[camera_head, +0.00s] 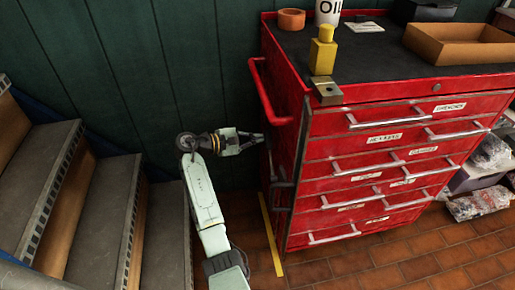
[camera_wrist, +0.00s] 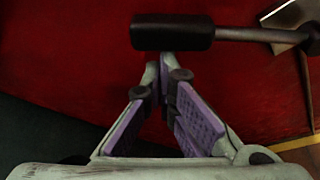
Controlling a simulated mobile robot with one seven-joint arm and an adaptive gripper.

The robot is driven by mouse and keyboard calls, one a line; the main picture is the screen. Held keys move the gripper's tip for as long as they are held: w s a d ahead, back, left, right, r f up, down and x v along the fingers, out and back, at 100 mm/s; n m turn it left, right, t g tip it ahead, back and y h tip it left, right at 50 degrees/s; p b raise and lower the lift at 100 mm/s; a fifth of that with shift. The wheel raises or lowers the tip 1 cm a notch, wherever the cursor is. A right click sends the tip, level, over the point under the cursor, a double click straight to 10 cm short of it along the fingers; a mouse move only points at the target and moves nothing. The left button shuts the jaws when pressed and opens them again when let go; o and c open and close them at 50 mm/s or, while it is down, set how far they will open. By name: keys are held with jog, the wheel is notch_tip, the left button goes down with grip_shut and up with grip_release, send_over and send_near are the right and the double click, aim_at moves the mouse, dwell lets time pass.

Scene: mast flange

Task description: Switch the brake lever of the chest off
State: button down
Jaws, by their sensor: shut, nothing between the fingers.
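The red chest (camera_head: 325,150) stands right of centre in the head view, with its left side facing my gripper (camera_head: 262,138). My gripper is shut and empty, pointing right at that side, close to it. In the wrist view my gripper (camera_wrist: 163,72) has its fingertips together, in front of the red panel (camera_wrist: 70,60). The brake lever (camera_wrist: 172,32) shows there as a black grip on a grey metal rod, lying roughly level just above the fingertips in the picture. I cannot tell whether they touch. In the head view the lever is too dark to make out surely.
A red push handle (camera_head: 259,90) sticks out from the chest's left side, above my gripper. A yellow bottle (camera_head: 322,55) and a cardboard tray (camera_head: 460,43) stand on top. Stairs (camera_head: 95,190) rise at the left. A yellow floor line (camera_head: 271,235) runs beside the chest.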

jog(key=s+d+r+m+t+h+b, duration=0.1)
jog(key=s+d+r+m+t+b, duration=0.1)
jog(key=s+r+m, duration=0.4)
jog(key=shift+s+m+t+h+b, duration=0.35)
jog(key=shift+s+m, duration=0.65)
jog(key=shift+s, duration=0.5)
